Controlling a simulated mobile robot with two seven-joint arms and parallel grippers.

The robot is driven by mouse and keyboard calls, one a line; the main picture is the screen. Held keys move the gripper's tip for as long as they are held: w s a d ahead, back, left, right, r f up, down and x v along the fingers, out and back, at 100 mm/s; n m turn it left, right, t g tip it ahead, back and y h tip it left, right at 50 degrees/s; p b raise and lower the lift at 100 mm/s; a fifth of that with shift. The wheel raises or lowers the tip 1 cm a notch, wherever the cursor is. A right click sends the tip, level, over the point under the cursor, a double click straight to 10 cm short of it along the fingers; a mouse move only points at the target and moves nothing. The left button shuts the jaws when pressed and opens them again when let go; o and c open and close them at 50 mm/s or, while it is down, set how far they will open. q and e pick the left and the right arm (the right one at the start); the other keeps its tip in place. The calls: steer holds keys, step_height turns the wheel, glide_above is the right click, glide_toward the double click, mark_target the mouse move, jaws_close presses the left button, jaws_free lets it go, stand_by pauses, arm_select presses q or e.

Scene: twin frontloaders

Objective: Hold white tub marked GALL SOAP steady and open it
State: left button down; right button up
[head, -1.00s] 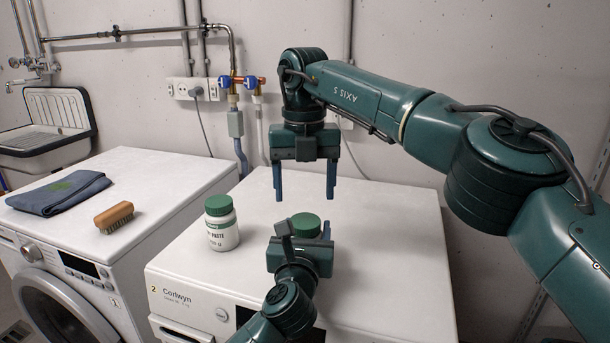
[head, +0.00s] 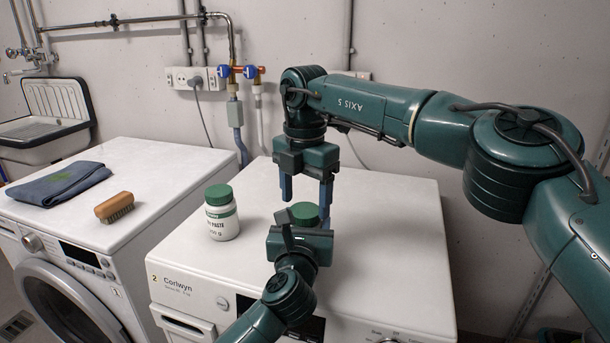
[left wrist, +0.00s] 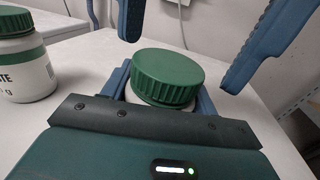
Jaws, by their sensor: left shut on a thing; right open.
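A white tub with a ribbed green lid (head: 305,213) stands on the right washing machine. Its label is hidden, so I cannot read whether it says GALL SOAP. My left gripper (head: 303,228) is shut on this tub's body from the front. In the left wrist view the lid (left wrist: 167,76) sits on the tub between the left fingers. My right gripper (head: 306,200) points down just above the lid, open and empty. Its fingers (left wrist: 185,50) hang apart on either side of the lid's far part, not visibly touching it.
The left machine (head: 155,165) bears a folded blue cloth (head: 62,183) and a wooden brush (head: 114,207). The machine top right of my grippers (head: 390,230) is clear.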

steer(key=shift+f, duration=0.8)
steer(key=shift+c, duration=0.4)
steer(key=c, duration=0.9)
steer(key=n, duration=0.3)
steer(key=shift+n, duration=0.3)
steer(key=shift+c, duration=0.2)
steer(key=n, duration=0.4)
steer(key=shift+n, duration=0.3)
steer(key=n, duration=0.8)
steer(key=shift+n, duration=0.4)
